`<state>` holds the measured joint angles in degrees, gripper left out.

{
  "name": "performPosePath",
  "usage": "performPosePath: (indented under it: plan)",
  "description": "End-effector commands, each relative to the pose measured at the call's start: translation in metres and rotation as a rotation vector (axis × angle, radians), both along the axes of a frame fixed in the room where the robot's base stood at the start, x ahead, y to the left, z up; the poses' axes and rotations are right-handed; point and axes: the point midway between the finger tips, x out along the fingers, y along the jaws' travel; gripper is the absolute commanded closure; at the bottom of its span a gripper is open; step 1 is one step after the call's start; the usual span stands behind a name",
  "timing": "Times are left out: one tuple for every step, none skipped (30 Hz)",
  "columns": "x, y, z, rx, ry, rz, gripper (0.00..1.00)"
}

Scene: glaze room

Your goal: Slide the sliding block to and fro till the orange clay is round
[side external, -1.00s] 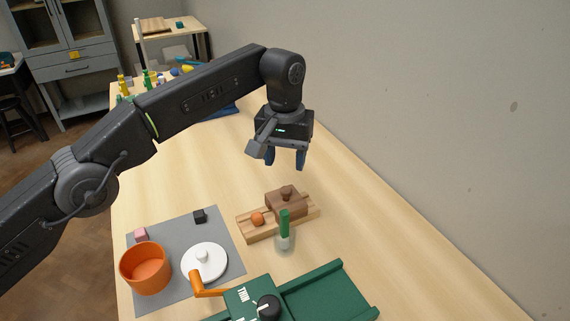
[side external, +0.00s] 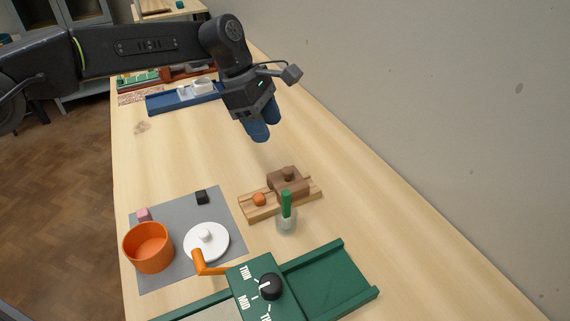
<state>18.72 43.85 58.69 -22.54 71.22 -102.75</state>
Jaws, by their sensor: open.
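The orange clay (side external: 259,199) is a small lump that looks roundish, lying on the light wooden track (side external: 262,212) near its left end. The brown sliding block (side external: 291,185), with a knob (side external: 288,173) on top, sits on the track just right of the clay. I cannot tell whether the two touch. My gripper (side external: 261,132) is open and empty, with blue fingers pointing down. It is in the air above and behind the track, clear of the block.
A green-topped tool in a clear holder (side external: 286,222) stands right in front of the track. A grey mat (side external: 175,222) holds an orange pot (side external: 148,248) and white lid (side external: 206,241). A green dial machine (side external: 255,290) is at the front, a blue tray (side external: 170,103) behind.

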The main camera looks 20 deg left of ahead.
Motion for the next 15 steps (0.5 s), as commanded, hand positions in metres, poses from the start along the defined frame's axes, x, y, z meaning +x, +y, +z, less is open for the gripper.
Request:
performPosePath:
  plan:
    - [-0.001, -0.005, -0.011, 0.001, 0.004, -0.003, 0.48]
    - [-0.001, -0.007, -0.017, 0.001, 0.004, -0.003, 0.48]
    - [-0.001, -0.010, -0.025, 0.002, 0.004, -0.003, 0.48]
    - [-0.001, -0.013, -0.031, 0.001, 0.004, -0.004, 0.48]
    - [-0.001, -0.015, -0.037, 0.001, 0.005, -0.004, 0.48]
    - [-0.001, -0.019, -0.045, 0.001, 0.004, -0.004, 0.48]
    - [-0.001, -0.021, -0.050, 0.001, 0.004, -0.004, 0.48]
    - [-0.001, -0.023, -0.055, 0.001, 0.003, -0.003, 0.48]
    - [-0.001, -0.026, -0.062, 0.001, 0.003, -0.003, 0.48]
    - [-0.001, -0.028, -0.067, 0.001, 0.003, -0.003, 0.48]
    - [-0.001, -0.030, -0.072, 0.001, 0.002, -0.004, 0.48]
    - [-0.001, -0.032, -0.077, 0.001, 0.002, -0.004, 0.48]
    - [-0.001, -0.034, -0.081, 0.001, 0.002, -0.004, 0.48]
    - [0.000, -0.035, -0.085, 0.001, 0.002, -0.004, 0.48]
    - [0.000, -0.037, -0.088, 0.001, 0.001, -0.004, 0.48]
